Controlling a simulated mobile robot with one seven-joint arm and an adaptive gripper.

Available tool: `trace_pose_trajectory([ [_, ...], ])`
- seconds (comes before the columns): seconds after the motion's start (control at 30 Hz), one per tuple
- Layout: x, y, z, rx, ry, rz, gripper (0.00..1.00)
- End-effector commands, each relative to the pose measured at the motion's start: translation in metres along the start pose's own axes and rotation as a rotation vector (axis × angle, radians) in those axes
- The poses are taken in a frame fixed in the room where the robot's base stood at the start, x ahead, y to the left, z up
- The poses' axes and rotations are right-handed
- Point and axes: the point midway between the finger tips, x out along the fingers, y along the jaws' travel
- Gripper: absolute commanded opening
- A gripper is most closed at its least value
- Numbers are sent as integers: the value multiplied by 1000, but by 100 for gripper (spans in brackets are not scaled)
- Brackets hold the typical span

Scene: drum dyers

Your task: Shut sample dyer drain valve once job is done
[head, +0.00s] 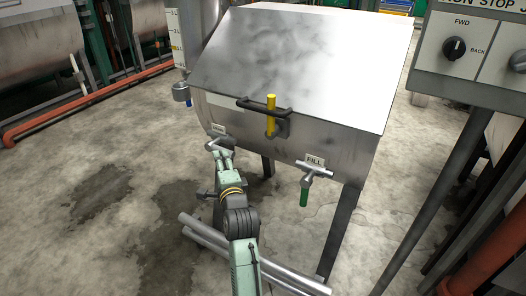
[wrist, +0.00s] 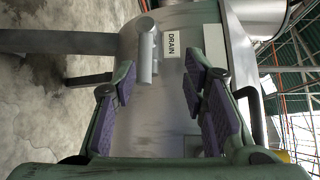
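The sample dyer (head: 290,60) is a steel vessel with a closed sloping lid. Its drain valve (head: 214,144) is at the lower left of the front, under a small label. In the wrist view the grey metal valve (wrist: 148,52) stands beside the DRAIN label (wrist: 171,45). My gripper (head: 223,155) is just below and in front of this valve in the head view. In the wrist view my gripper (wrist: 158,76) is open, its purple pads apart, with the valve's end ahead between the fingertips. I cannot tell whether they touch. No coloured drain handle shows.
A FILL valve (head: 315,172) with a green handle hangs at the dyer's front right. A yellow lever (head: 271,114) stands at the black lid handle (head: 262,107). A control panel (head: 468,50) is at right. Red pipes (head: 75,103) run along the left; wet floor lies between.

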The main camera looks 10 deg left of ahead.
Motion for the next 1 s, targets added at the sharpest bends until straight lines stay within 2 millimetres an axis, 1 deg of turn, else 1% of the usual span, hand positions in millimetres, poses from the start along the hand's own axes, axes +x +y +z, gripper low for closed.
trace_pose_trajectory([
  [0.03,0,12,-8,27,11,23,40],
  [0.13,1,21,-15,56,22,46,40],
  [0.27,12,22,-16,63,24,49,40],
  [0.37,29,21,-16,61,24,47,40],
  [0.6,75,24,-18,60,24,47,40],
  [0.7,90,25,-18,60,24,47,40],
  [0.83,102,26,-18,59,24,46,40],
  [1.0,108,26,-18,58,24,45,40],
])
